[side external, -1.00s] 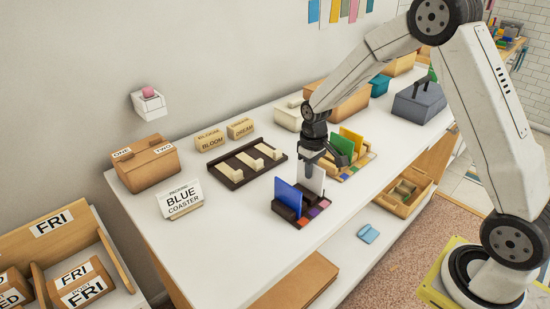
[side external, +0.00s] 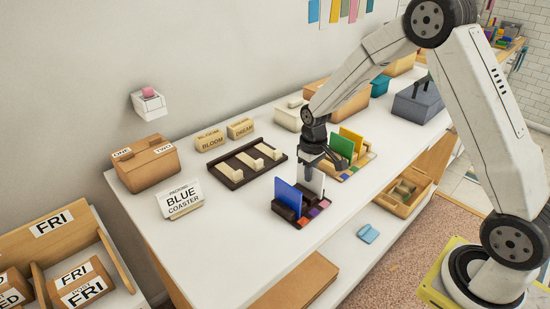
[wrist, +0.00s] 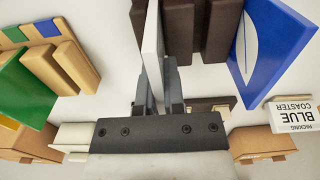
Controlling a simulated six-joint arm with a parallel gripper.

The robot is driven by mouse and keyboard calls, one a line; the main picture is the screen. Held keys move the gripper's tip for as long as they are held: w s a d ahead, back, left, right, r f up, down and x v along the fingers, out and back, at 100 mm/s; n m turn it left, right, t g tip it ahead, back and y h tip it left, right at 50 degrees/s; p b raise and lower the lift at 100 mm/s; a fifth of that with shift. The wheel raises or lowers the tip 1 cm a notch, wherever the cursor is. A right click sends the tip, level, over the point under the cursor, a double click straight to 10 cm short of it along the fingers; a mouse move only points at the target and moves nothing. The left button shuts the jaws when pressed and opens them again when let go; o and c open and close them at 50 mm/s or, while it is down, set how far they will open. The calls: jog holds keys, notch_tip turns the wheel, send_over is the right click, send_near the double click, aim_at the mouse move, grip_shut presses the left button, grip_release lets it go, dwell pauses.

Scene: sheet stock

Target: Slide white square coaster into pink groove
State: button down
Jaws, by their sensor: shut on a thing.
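The white square coaster (side external: 314,183) stands upright in the jaws of my gripper (side external: 311,167), at the back end of the dark brown slotted rack (side external: 288,213). My gripper is shut on its upper edge. In the wrist view the white coaster (wrist: 152,45) is seen edge-on between the fingers (wrist: 160,88), beside the dark blocks of the rack (wrist: 180,30). Small purple and pinkish-red tabs (side external: 313,212) mark the rack's front edge. I cannot tell whether the coaster's lower edge is inside a groove; the blocks and blue coaster partly hide it.
A blue coaster (side external: 287,195) stands at the rack's near end. A second rack behind holds a green coaster (side external: 341,146) and a yellow one (side external: 352,138). A dark tray with cream blocks (side external: 237,178) and a "Packing blue coaster" sign (side external: 181,198) stand left. The white tabletop between them is clear.

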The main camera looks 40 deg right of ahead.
jog(key=shift+f, duration=0.45)
dwell(0.4)
jog(key=c, duration=0.7)
grip_release()
jog(key=shift+o, duration=0.2)
jog(key=shift+r, duration=0.1)
jog(key=shift+r, duration=3.9)
jog(key=shift+s+a, duration=0.1)
jog(key=s+a+t, duration=0.1)
jog(key=s+a, duration=0.2)
jog(key=s, duration=0.5)
jog(key=s+a+t, duration=0.1)
jog(key=s+a, duration=0.2)
jog(key=s, duration=0.5)
jog(key=shift+f+t, duration=0.25)
jog(key=shift+t, duration=0.05)
